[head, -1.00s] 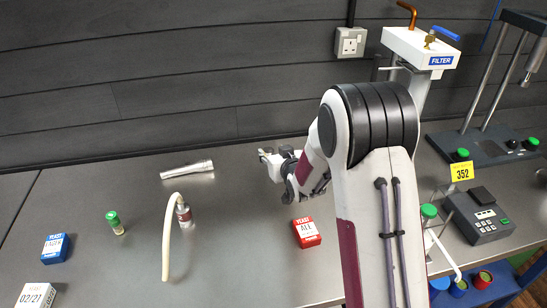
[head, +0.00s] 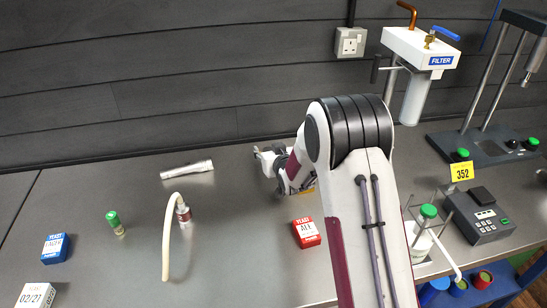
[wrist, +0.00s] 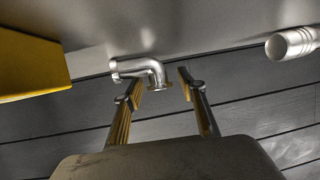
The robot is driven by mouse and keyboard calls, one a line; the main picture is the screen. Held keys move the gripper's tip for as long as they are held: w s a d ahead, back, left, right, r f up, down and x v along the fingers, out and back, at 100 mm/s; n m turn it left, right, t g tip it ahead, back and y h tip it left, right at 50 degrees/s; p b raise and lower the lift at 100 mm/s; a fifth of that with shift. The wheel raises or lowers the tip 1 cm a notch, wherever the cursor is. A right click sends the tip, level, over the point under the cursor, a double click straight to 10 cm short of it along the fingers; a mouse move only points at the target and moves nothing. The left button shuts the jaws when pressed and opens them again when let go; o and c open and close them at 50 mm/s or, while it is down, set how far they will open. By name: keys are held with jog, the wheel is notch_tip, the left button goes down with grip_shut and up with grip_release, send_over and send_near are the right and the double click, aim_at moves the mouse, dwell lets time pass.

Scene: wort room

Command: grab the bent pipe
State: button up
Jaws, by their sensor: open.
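The bent pipe (wrist: 142,68) is a shiny silver elbow with flanged ends, seen in the wrist view just ahead of my fingers. One end points left, and the other turns down toward the gap between the fingertips. My gripper (wrist: 160,82) is open, with one finger on each side of that lower end. I cannot tell whether either finger touches it. In the head view my gripper (head: 270,160) is low over the back of the bench, and I cannot clearly separate the pipe from it there.
A silver tube (head: 187,170) lies left of my gripper. A yellow block (wrist: 30,65) shows at left in the wrist view. The wall is behind.

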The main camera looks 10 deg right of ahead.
aim_at(268, 149)
dwell(0.5)
grip_shut()
jog(key=shift+r, duration=0.1)
jog(key=shift+r, duration=4.9)
